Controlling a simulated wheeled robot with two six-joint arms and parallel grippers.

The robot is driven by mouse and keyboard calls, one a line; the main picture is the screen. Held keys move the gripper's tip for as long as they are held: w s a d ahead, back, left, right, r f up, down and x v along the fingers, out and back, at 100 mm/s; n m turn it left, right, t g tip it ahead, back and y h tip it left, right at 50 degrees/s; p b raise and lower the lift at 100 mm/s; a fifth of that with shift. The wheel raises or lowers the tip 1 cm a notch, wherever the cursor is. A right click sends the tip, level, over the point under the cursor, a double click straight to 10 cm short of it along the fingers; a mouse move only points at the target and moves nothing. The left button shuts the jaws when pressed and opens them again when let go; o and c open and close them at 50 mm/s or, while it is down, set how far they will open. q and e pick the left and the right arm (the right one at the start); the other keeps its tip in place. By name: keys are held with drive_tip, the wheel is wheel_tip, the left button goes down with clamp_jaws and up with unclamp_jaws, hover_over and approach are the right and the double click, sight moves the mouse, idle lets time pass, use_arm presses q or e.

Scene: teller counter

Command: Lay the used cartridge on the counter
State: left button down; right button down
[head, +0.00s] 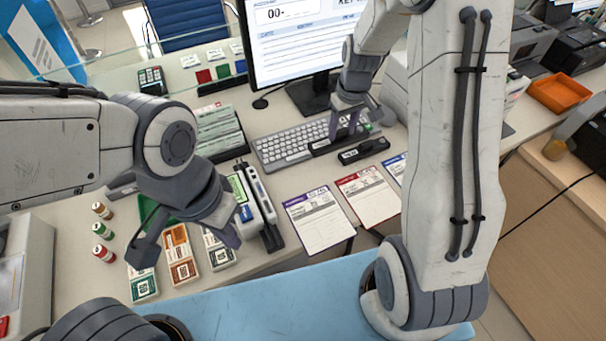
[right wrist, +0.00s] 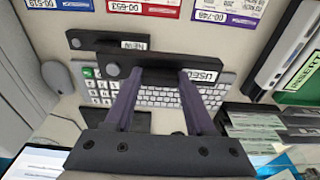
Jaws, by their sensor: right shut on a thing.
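The used cartridge is a black bar with a white USED label; my right gripper (head: 350,122) is shut on it. In the right wrist view the used cartridge (right wrist: 203,77) lies between the fingers (right wrist: 158,88), over the keyboard; whether it touches the keys I cannot tell. A similar black cartridge (right wrist: 135,44) labelled NEW lies beside it, and also shows on the counter in the head view (head: 362,151). The light counter (head: 285,103) carries them. My left gripper (head: 188,243) is open and empty above several coloured QR-code packs.
A keyboard (head: 285,148) stands before the monitor (head: 300,45). Printed forms (head: 318,219) lie along the front edge. A slotted device (head: 262,196) stands left of them. An orange tray (head: 560,93) is at far right.

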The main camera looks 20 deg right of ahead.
drive_tip(key=a+f, duration=0.3)
drive_tip(key=a+f+p, duration=0.1)
drive_tip(key=a+f, duration=0.2)
drive_tip(key=a, duration=0.1)
drive_tip(key=s+a+f+p, duration=0.1)
drive_tip(key=a+f, duration=0.2)
drive_tip(key=f, duration=0.1)
drive_tip(key=shift+a, duration=0.2)
drive_tip(key=shift+f, duration=0.15)
drive_tip(key=shift+c, duration=1.2)
unclamp_jaws()
